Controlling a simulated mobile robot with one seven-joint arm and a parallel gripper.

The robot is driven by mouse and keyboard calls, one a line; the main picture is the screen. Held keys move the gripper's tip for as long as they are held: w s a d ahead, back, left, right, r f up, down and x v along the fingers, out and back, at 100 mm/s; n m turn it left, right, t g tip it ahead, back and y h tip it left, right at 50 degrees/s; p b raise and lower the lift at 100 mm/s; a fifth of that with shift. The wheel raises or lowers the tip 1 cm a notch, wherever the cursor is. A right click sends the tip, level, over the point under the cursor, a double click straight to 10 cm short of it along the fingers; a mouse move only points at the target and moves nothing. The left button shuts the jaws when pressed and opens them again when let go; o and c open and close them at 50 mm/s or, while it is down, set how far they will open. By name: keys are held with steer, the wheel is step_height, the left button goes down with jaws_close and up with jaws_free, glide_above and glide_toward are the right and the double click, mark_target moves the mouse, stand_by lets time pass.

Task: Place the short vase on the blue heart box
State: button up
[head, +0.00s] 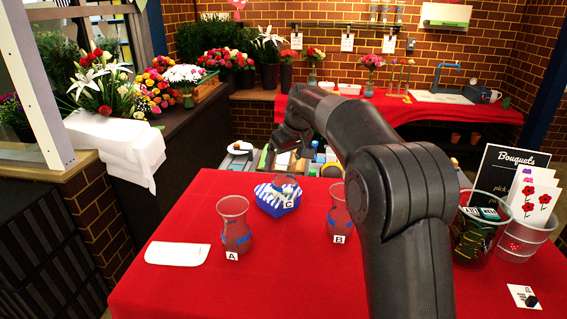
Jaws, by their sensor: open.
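The blue heart box (268,200), with white stripes, sits on the red table near its back edge. A short clear vase (285,184) with a label C appears to stand upright on top of the box; its base is hard to make out. A taller glass vase A (234,228) with a blue band stands left of the box. Glass vase B (338,222) stands to the right, partly behind my arm. My gripper (285,151) is open and empty, above and behind the box, apart from the short vase. Its fingertips are small and dark in this view.
A white card (177,254) lies at the table's left. The red table's (290,280) front middle is clear.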

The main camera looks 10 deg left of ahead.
steer(key=v, duration=1)
steer(key=s+d+r+m, duration=0.2)
steer(key=s+d+r, duration=0.1)
steer(key=s+d, duration=0.55)
steer(key=s+d+f+m+t+h, duration=0.25)
steer(key=s+d, duration=0.45)
steer(key=s, duration=0.5)
steer(key=s+d+f+m, duration=0.2)
steer(key=s+f, duration=0.3)
steer(key=s, duration=0.4)
steer(key=s+d+f+m, duration=0.2)
steer(key=s+d+f, duration=0.3)
steer(key=s, duration=0.5)
steer(key=shift+d+f+h, duration=0.25)
steer(key=shift+f+h, duration=0.1)
steer(key=shift+f, duration=0.4)
